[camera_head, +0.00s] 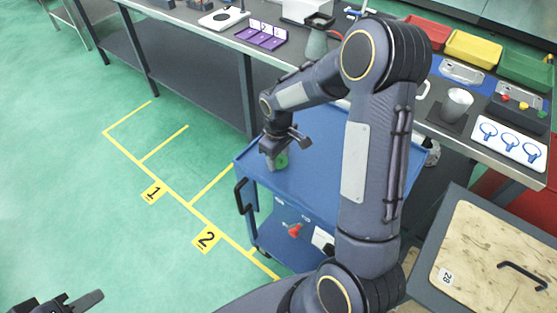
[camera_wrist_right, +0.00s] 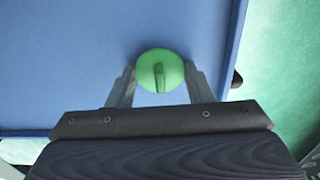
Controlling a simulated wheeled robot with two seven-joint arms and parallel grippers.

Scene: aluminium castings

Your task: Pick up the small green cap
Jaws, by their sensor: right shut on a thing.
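The small green cap (camera_wrist_right: 160,70) is round with a raised grip bar across its top. In the right wrist view it sits between the two fingers of my right gripper (camera_wrist_right: 158,80), which is shut on it. In the head view the green cap (camera_head: 283,160) shows partly beside a finger of my right gripper (camera_head: 276,161), over the left part of the blue cart top (camera_head: 318,163). I cannot tell whether the cap touches the cart top. My left gripper (camera_head: 85,301) is only partly in view at the lower left corner, away from the cap; its opening is not clear.
A long grey workbench (camera_head: 268,62) runs behind the cart with purple holders (camera_head: 262,35), a grey jug (camera_head: 316,42), a cup (camera_head: 456,104) and coloured trays (camera_head: 473,48). A wooden panel (camera_head: 490,262) is at the lower right. Green floor (camera_head: 70,190) at left is clear.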

